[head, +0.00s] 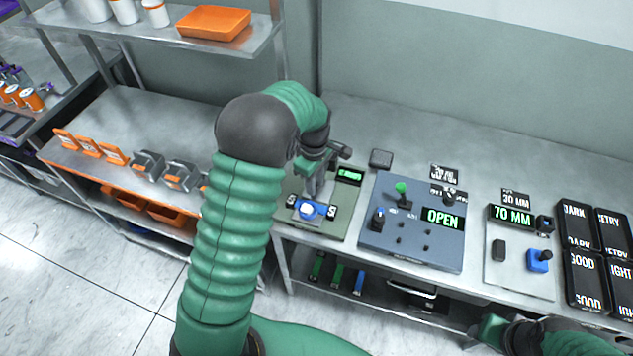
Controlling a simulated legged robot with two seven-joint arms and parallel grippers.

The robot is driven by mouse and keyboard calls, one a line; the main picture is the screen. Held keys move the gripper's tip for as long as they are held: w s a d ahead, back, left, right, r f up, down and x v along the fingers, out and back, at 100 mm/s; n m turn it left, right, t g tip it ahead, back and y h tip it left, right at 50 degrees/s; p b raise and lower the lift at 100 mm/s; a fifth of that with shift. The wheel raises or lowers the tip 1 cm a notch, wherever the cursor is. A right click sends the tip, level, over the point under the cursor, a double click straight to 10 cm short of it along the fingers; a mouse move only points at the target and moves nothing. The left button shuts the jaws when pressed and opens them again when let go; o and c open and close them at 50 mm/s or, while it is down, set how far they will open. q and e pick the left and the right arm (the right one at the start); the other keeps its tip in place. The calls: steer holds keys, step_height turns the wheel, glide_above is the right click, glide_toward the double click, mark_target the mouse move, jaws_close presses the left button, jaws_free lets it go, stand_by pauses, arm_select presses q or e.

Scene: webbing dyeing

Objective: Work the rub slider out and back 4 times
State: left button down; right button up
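The rub slider looks to be the blue piece with a white knob (307,210) on a green-grey panel (338,226). Dark tabs marked S flank it on the left and right. My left gripper (312,188) points down just behind and above the blue piece. I cannot tell whether its fingers touch the knob or how far they are apart. A small display with green characters (349,176) sits at the panel's back right. My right gripper (490,331) is low at the bottom right, away from the bench top, and its fingers are not clear.
Right of the green panel is a blue-grey panel (400,247) with knobs and an OPEN display. Further right are a light panel (500,275) reading 70 MM and dark labelled tiles (583,282). Grey clamp-like blocks (182,175) stand to the left. A shelf (170,45) overhangs the back left.

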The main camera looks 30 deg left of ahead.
arm_select(q)
steer(key=c, duration=1.2)
jaws_free()
steer(key=shift+s+a+f, duration=0.25)
steer(key=shift+s+a, duration=0.05)
steer(key=shift+s, duration=0.1)
steer(key=shift+w+a, duration=0.1)
steer(key=shift+w, duration=0.05)
step_height(320, 180, up, 17)
steer(key=shift+a+f, duration=0.1)
steer(key=shift+f, duration=0.05)
